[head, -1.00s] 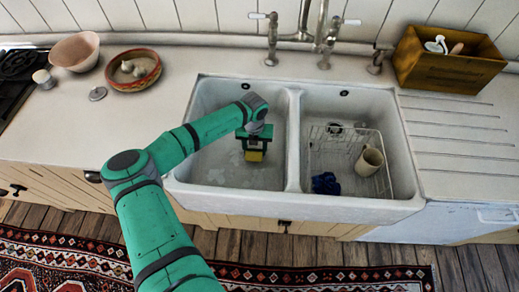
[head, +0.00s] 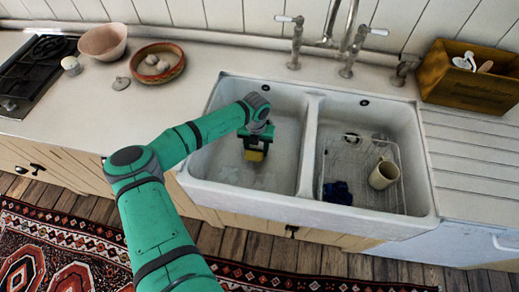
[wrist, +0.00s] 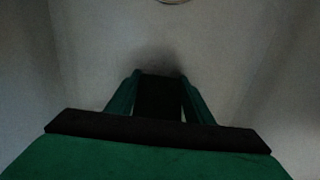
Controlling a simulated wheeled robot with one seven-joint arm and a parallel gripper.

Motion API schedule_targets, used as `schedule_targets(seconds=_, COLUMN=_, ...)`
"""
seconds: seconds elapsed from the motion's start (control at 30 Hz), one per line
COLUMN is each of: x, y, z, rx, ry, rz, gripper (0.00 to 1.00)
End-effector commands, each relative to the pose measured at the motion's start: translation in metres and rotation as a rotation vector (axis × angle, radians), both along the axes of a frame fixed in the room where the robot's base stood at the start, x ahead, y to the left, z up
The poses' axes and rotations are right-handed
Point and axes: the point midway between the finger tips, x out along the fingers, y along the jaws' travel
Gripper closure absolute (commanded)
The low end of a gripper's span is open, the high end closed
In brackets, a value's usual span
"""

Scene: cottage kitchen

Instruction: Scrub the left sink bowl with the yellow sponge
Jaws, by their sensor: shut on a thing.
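The white double sink has a left bowl (head: 222,168) and a right bowl. I cannot tell whether the sponge touches the bottom. Pale patches show on the left bowl's floor.
A divider (head: 307,150) separates the bowls. The right bowl holds a wire rack (head: 345,165), a cream mug (head: 383,174) and a dark blue cloth (head: 337,192). Taps (head: 296,45) stand behind. A wooden box (head: 468,80) is at right; bowls (head: 158,62) and a hob are at left.

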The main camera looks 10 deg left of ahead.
Motion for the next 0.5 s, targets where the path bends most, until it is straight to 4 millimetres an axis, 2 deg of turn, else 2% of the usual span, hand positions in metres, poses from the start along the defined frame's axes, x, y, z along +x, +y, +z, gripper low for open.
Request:
schedule_targets(seconds=0.17, x=0.0, y=0.002, z=0.008, rx=-0.001, ry=-0.001, rz=0.0, gripper=0.94)
schedule_targets(seconds=0.5, x=0.0, y=0.002, z=0.043, rx=0.0, ry=-0.001, rz=0.001, gripper=0.94)
